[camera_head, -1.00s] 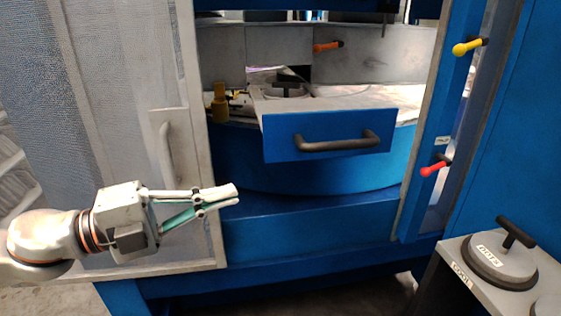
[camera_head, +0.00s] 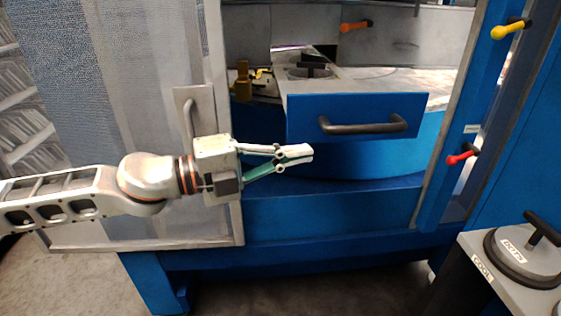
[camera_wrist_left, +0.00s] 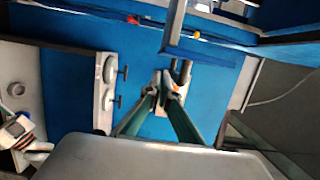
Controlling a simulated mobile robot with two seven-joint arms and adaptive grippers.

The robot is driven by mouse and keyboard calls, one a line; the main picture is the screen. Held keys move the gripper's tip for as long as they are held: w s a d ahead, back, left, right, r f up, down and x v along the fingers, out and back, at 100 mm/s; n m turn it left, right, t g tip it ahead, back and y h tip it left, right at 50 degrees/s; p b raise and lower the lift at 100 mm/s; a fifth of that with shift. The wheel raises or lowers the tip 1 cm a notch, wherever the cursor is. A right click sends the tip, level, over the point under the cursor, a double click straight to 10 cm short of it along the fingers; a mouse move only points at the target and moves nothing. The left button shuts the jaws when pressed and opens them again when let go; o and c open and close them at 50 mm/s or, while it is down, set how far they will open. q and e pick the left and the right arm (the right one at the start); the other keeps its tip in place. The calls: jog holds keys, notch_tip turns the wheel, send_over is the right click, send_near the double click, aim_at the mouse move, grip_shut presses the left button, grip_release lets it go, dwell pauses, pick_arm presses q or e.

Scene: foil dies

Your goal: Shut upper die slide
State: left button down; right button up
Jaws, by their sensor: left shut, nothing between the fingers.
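The upper die slide (camera_head: 357,106) is pulled out of the blue press like a drawer. It has a blue front with a dark bar handle (camera_head: 362,127). A round die with a dark grip (camera_head: 312,70) sits on it. My left gripper (camera_head: 309,153) is shut and empty, pointing right, just below the lower left corner of the slide front in the picture. Its gap to the slide cannot be judged. Its closed fingers also show in the left wrist view (camera_wrist_left: 166,88).
A mesh door (camera_head: 120,110) with a pale handle stands on the left. Orange (camera_head: 355,26), yellow (camera_head: 509,29) and red (camera_head: 461,155) levers stick out of the press. A grey stand (camera_head: 474,262) marked COOL carries a labelled die (camera_head: 522,257) at lower right.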

pick_arm(q)
jog(key=shift+w+a, duration=0.1)
jog(key=shift+w, duration=1.05)
pick_arm(e)
jog(key=shift+f, duration=0.1)
pick_arm(q)
jog(key=shift+w, duration=0.1)
pick_arm(e)
jog(key=shift+w, duration=0.1)
